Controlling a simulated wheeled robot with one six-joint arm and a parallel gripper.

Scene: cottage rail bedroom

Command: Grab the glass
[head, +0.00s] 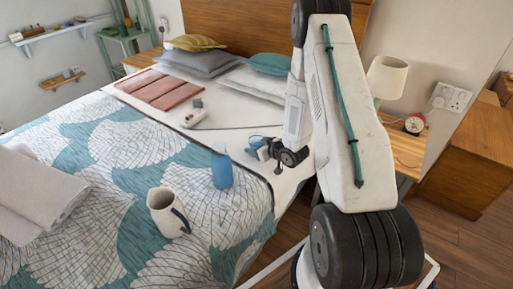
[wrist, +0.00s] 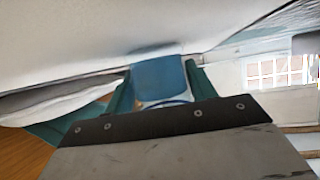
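The blue glass (head: 222,171) stands upright on the patterned bed cover, near the bed's right edge in the head view. My gripper (head: 254,147) is low over the bed to the right of the glass, with a small gap seeming to lie between them. In the wrist view the glass (wrist: 160,76) shows between the two teal fingers of my gripper (wrist: 160,82). The fingers are apart, one on each side of it. I cannot tell whether they touch it.
A white jug (head: 168,212) stands nearer on the bed (head: 140,160). A white object (head: 194,114) lies further back, before the pillows (head: 200,60). A folded cloth (head: 40,195) lies at left. A nightstand (head: 405,150) with lamp (head: 386,78) and clock (head: 414,124) stands at right.

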